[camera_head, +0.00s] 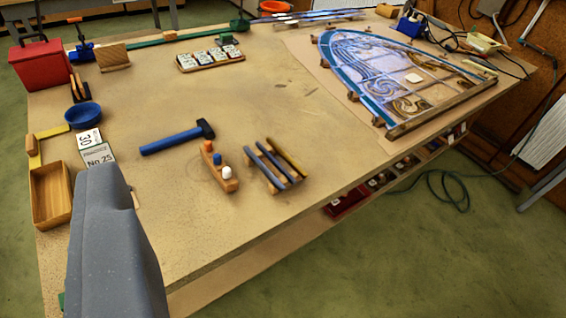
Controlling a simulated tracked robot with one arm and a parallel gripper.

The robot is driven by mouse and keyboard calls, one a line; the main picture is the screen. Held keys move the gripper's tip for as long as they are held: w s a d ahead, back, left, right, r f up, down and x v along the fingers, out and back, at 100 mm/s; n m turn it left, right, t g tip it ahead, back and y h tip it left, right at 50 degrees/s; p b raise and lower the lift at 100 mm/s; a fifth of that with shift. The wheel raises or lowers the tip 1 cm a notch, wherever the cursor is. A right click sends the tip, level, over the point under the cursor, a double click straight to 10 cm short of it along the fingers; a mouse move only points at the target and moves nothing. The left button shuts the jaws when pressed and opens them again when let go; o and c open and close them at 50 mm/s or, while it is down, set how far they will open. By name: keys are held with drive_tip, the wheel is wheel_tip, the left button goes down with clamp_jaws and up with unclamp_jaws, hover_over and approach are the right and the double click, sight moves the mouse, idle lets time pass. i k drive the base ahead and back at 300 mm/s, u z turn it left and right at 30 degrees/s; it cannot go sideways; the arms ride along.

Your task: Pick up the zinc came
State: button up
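A small wooden rack (284,186) stands near the table's front edge, right of the middle. Several short bars lie side by side across it: grey-blue bars (265,163) and a yellowish bar (287,157). The grey ones look like came, but I cannot tell for certain which is the zinc came. Long pale strips (318,16) also lie at the table's far edge. A large grey part of my own arm or gripper (112,250) fills the lower left, well left of the rack. Its fingertips cannot be made out, and nothing held shows.
A blue-handled hammer (172,141) and a wooden block with small knobs (217,168) lie left of the rack. A wooden tray (50,196), blue bowl (84,115) and red box (39,64) line the left edge. The leaded panel (400,75) lies back right. The table's middle is clear.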

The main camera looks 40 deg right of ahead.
sight(271, 178)
drive_tip(key=u, duration=0.05)
drive_tip(key=i, duration=0.45)
drive_tip(key=z, duration=0.85)
